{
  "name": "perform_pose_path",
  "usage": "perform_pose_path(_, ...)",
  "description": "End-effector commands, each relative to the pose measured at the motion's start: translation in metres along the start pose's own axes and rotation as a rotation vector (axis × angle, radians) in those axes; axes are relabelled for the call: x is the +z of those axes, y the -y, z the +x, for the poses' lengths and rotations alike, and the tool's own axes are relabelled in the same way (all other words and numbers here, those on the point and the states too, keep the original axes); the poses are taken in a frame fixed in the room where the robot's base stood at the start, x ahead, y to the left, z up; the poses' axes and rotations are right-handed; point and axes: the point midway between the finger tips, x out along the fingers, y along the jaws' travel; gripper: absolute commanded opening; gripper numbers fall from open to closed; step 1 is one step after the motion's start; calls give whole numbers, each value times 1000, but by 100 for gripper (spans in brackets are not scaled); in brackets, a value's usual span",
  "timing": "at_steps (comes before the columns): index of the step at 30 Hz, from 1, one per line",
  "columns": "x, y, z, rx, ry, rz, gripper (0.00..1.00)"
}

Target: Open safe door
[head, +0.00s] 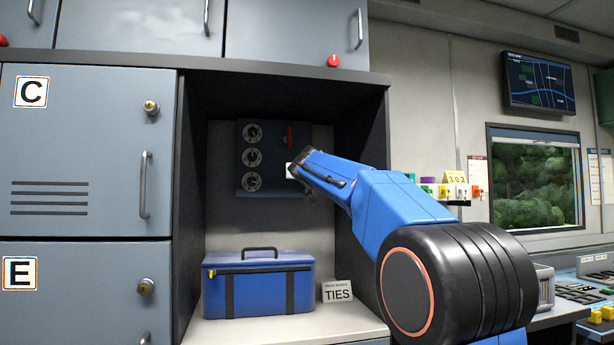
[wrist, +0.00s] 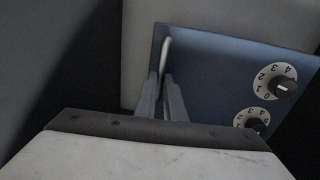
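The safe (head: 246,185) is a blue-grey front with three white dials in a column, set at the back of a dark alcove in the head view. A thin red upright part (head: 289,137) shows right of the dials. My gripper (head: 294,179) is at the safe's right side. In the wrist view the safe front (wrist: 215,75) shows two dials, and a pale bar handle (wrist: 166,48) stands near its edge. The fingers of my gripper (wrist: 161,82) lie close together around the handle's near end. I cannot tell whether they press on it. The door looks flush.
A blue toolbox (head: 262,290) and a TIES sign (head: 337,291) stand on the white shelf below the safe. The alcove's dark right wall (head: 374,150) is close to my arm. Grey lockers (head: 90,200) fill the left side.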

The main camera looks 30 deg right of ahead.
Motion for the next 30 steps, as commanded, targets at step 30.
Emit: perform_pose_path(30,0,50,-118,-14,-2,-1,0)
